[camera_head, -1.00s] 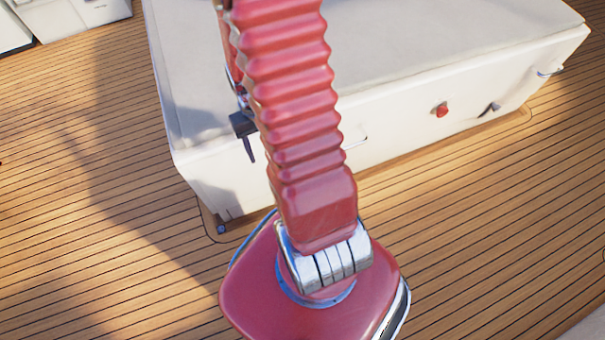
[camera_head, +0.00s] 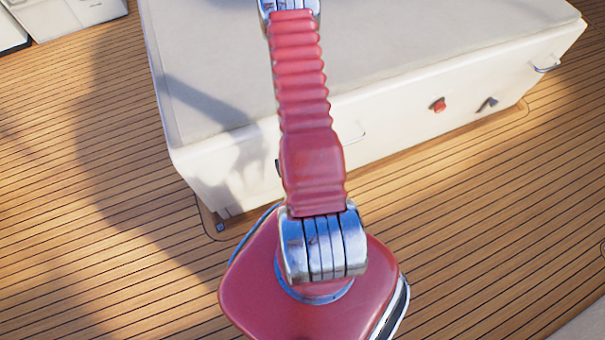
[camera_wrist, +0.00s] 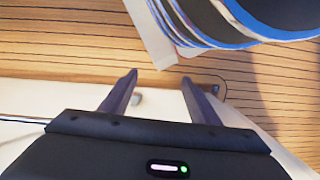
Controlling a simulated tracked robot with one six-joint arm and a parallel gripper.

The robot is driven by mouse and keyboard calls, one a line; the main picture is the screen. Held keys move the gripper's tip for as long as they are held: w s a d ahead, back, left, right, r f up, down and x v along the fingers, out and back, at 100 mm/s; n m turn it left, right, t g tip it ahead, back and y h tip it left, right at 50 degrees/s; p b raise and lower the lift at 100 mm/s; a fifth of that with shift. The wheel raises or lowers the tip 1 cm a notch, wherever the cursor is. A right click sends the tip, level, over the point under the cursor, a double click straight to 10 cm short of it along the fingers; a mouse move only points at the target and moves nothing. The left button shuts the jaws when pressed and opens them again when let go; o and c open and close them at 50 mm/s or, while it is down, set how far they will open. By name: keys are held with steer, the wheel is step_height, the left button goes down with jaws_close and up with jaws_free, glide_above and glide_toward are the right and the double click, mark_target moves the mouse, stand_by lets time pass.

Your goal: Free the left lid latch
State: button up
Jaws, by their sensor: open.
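The white engine box (camera_head: 235,175) stands on the deck with its pale lid (camera_head: 370,45) down. My gripper (camera_wrist: 160,78) is open and empty in the wrist view, its two dark fingers spread over the box's front edge. A small grey piece (camera_wrist: 136,98), possibly the left latch, shows between the fingers, close to the left one; I cannot tell if they touch. In the head view my arm hides the gripper. A small dark piece (camera_head: 278,167) shows just left of the arm; I cannot tell whether it is the latch or my gripper.
The box front also carries a red knob (camera_head: 438,105), a dark latch (camera_head: 487,104) at the right and a metal handle (camera_head: 547,68). A thin handle (camera_head: 355,137) is partly behind my arm. Planked deck (camera_head: 110,180) lies clear around the box.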

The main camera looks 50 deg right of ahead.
step_height(320, 180, down, 11)
steer(key=s+t+h, duration=0.1)
steer(key=s, duration=0.2)
steer(key=w+d+f+n+t+h, duration=0.1)
steer(key=w+d+t+h, duration=0.2)
steer(key=w+d, duration=0.2)
steer(key=d, duration=0.2)
steer(key=shift+w+d+f+n+h, duration=0.35)
steer(key=shift+w+d+n+h, duration=0.05)
steer(key=shift+f, duration=0.15)
steer(key=shift+w+x, duration=0.15)
steer(key=shift+x, duration=3.2)
steer(key=shift+w+x, duration=0.15)
steer(key=shift+x, duration=3.25)
steer(key=shift+c, duration=0.3)
